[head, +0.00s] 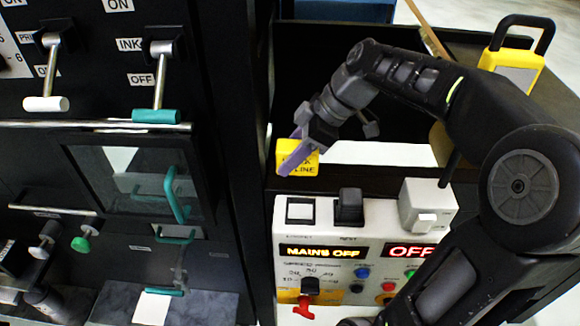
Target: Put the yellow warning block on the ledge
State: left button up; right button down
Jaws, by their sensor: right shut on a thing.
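The yellow warning block (308,161) has dark lettering, only partly readable, on the side facing me. My right gripper (291,158), with purple fingers, is shut on it and covers part of it. The block is above the back of the control box, near the black cabinet's right edge. A black ledge-like strip (345,180) runs just behind the control box, below and right of the block. I cannot tell whether the block touches it. My left gripper is not in view.
The white control box (330,222) carries switches, coloured buttons, a red key-like knob (304,307) and a lit MAINS OFF sign. The black cabinet (225,150) with levers and handles fills the left. A yellow-and-black lantern-like object (513,65) stands at the back right.

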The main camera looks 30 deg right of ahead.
notch_tip(320, 180, down, 4)
jog(key=shift+r, duration=0.15)
jog(key=c, duration=0.8)
grip_release()
jog(key=shift+c, duration=0.2)
jog(key=shift+r+p, duration=0.15)
jog(key=shift+p, duration=0.15)
jog(key=p+v, duration=0.4)
jog(key=v, duration=0.7)
jog(key=shift+s+d+r, duration=0.2)
jog(key=shift+r, duration=0.1)
